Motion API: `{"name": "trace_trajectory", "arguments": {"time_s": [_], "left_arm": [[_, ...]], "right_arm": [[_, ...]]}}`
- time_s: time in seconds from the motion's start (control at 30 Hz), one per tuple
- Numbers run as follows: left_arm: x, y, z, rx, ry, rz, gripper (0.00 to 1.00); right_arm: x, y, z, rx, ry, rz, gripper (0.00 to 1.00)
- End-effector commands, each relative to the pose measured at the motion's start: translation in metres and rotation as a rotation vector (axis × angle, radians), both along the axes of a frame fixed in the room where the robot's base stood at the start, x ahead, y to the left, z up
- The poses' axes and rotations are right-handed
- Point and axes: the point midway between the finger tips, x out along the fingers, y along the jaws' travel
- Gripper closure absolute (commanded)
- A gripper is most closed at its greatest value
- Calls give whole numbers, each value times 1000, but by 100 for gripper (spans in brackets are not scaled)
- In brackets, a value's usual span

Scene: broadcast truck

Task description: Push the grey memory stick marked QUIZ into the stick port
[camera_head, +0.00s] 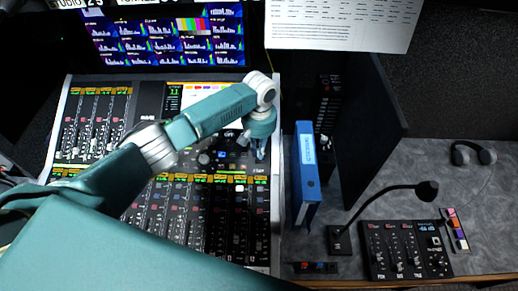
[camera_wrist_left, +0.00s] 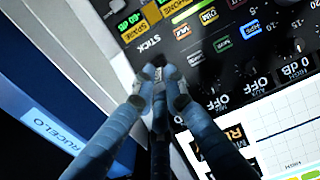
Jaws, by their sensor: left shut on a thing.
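My left gripper (camera_head: 261,153) reaches in from the left over the right edge of the mixing console. In the left wrist view its fingertips (camera_wrist_left: 155,76) are closed together on a small grey piece, the memory stick (camera_wrist_left: 151,72), mostly hidden between them. The QUIZ marking cannot be read. A dark spot at the fingertips, beside the printed word STICK, looks like the stick port (camera_wrist_left: 158,61). The stick's tip is at or very close to it; I cannot tell whether it is inside. My right gripper is not in view.
The console (camera_head: 205,225) is full of faders and buttons. A blue binder (camera_head: 306,170) stands just right of the gripper, beside a tall dark panel (camera_head: 368,125). A gooseneck microphone (camera_head: 425,191), small fader box (camera_head: 405,248) and headset (camera_head: 472,153) are on the grey desk.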

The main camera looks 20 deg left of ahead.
Motion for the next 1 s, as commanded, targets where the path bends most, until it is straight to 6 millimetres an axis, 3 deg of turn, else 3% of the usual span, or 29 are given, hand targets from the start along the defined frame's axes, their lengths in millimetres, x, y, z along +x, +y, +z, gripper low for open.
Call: {"name": "trace_trajectory", "arguments": {"time_s": [0.1,0.13,0.23,0.63,1.0], "left_arm": [[0,0,-4,0,0,0,100],[0,0,-4,0,0,0,87],[0,0,-3,0,0,0,67],[1,-1,5,-1,-1,-1,67],[2,-1,77,-3,-4,0,67]], "right_arm": [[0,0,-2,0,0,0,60],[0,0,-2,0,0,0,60],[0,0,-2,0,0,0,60],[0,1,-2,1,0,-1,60],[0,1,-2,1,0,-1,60]]}}
